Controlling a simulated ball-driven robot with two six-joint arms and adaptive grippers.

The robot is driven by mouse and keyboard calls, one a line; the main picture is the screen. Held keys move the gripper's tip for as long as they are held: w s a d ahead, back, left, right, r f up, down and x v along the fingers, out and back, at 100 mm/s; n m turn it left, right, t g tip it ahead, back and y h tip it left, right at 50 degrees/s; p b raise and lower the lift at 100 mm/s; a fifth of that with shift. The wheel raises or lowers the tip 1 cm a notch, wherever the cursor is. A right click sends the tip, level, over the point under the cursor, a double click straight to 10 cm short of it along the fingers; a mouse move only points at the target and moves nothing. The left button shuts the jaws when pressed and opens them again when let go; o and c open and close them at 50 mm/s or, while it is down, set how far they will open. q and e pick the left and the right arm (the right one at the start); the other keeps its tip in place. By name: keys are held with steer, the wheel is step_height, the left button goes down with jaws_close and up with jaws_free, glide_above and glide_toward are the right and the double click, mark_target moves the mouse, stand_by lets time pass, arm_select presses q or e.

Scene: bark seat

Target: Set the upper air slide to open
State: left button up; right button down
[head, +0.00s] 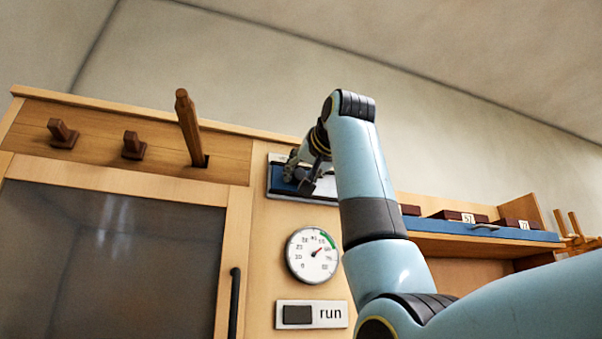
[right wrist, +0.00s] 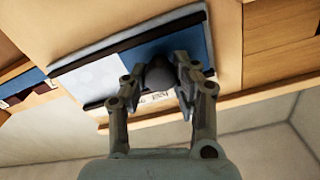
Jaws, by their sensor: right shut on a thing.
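The upper air slide (head: 275,183) is a flat panel on the wooden front, part blue and part white, above the round gauge. In the right wrist view the slide (right wrist: 95,80) shows a white part, a blue part and dark rails along its long edges. A dark round knob (right wrist: 158,73) stands out from it. My right gripper (head: 298,178) is at the panel, with its fingers (right wrist: 159,82) on either side of the knob, shut on it. The gripper partly hides the panel and its small lettering, which I cannot read. My left gripper is out of view.
A gauge (head: 313,255) and a "run" plate (head: 330,314) sit below the slide. A tall wooden lever (head: 188,125) and two small pegs (head: 63,133) are at left, above a dark glass door (head: 110,260). A blue-edged shelf (head: 480,231) is at right.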

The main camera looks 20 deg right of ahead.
steer(key=d+p, duration=0.1)
steer(key=d, duration=0.7)
steer(key=shift+w+r+p, duration=0.1)
steer(key=shift+w+p, duration=0.05)
steer(key=shift+p, duration=0.2)
steer(key=shift+d, duration=0.25)
steer(key=shift+a, duration=0.2)
steer(key=c, duration=1.5)
jaws_free()
steer(key=o, duration=0.5)
steer(key=shift+d, duration=0.35)
steer(key=shift+a, duration=0.1)
steer(key=shift+a, duration=0.1)
